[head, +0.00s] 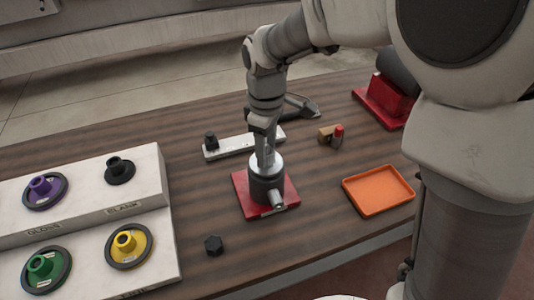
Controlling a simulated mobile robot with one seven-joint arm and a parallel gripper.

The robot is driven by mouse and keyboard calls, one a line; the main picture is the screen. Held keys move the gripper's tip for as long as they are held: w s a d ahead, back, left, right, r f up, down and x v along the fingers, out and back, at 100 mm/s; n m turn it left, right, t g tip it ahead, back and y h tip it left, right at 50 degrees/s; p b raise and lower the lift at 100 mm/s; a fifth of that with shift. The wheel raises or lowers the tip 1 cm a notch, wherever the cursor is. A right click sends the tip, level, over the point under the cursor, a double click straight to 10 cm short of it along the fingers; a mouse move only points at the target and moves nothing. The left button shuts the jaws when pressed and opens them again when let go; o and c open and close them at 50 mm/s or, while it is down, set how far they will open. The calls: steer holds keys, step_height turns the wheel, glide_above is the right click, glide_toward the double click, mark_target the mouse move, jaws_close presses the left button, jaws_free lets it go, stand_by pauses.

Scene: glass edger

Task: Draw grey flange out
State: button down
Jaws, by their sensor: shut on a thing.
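My gripper (265,152) points down over the red base plate (290,193) near the middle of the table. It is shut on the grey flange (267,168), a light metallic piece at the mouth of a dark upright cylindrical holder (266,187). The holder stands on the red plate and has a metallic stub on its front right side. The flange's lower part is hidden, so I cannot tell how deep it sits. The fingertips are small and partly hidden by the wrist.
A stepped white rack (140,200) at left bears purple, black, green and yellow flanges. A black hex piece (213,244) lies in front. An orange tray (378,190) is at right.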

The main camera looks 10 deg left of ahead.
steer(key=shift+r+p, duration=0.55)
steer(key=shift+r, duration=0.15)
stand_by(0.6)
steer(key=shift+r+p, duration=3.25)
steer(key=shift+r, duration=0.9)
steer(key=shift+r, duration=0.1)
step_height(320, 180, up, 4)
steer(key=p, duration=0.3)
